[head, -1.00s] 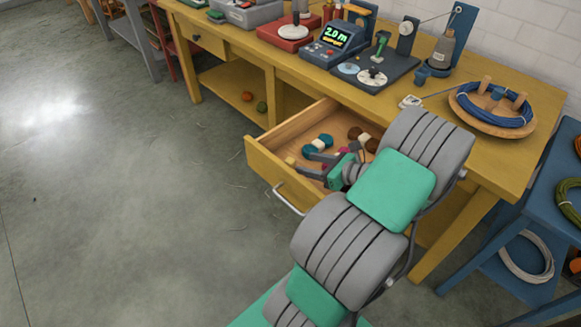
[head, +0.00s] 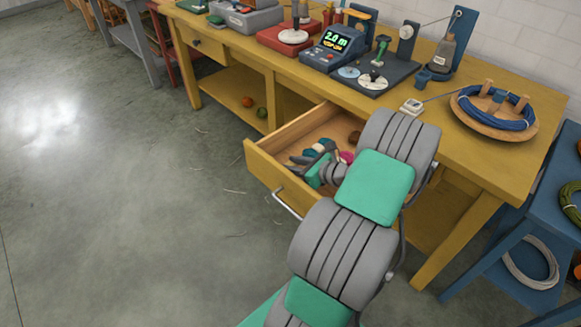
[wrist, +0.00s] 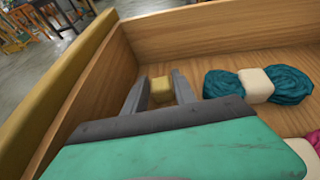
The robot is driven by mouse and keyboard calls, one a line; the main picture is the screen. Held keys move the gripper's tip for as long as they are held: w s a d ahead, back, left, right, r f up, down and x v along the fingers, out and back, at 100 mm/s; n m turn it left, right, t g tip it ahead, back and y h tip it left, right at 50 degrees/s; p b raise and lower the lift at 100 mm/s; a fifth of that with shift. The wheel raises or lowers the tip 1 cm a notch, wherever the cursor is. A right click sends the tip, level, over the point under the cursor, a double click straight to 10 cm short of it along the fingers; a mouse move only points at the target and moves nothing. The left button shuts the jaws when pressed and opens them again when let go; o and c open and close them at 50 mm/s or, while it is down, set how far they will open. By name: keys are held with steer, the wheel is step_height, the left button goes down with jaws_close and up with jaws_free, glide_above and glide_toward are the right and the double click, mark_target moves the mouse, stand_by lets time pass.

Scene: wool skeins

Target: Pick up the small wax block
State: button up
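The small wax block (wrist: 160,86) is a yellowish cube on the floor of the open wooden drawer (head: 262,168), near its corner. In the wrist view my gripper (wrist: 161,84) reaches down into the drawer with its two grey fingers apart, one on each side of the block. I cannot tell whether either finger touches it. In the head view my gripper (head: 308,158) is low inside the drawer, and the block is hidden there.
A teal skein with a cream band (wrist: 290,82) lies to the right of my fingers, and a magenta skein (wrist: 314,143) is at the lower right. The drawer walls stand close to my gripper. The yellow workbench (head: 460,150) above carries several devices.

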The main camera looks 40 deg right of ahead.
jaws_close()
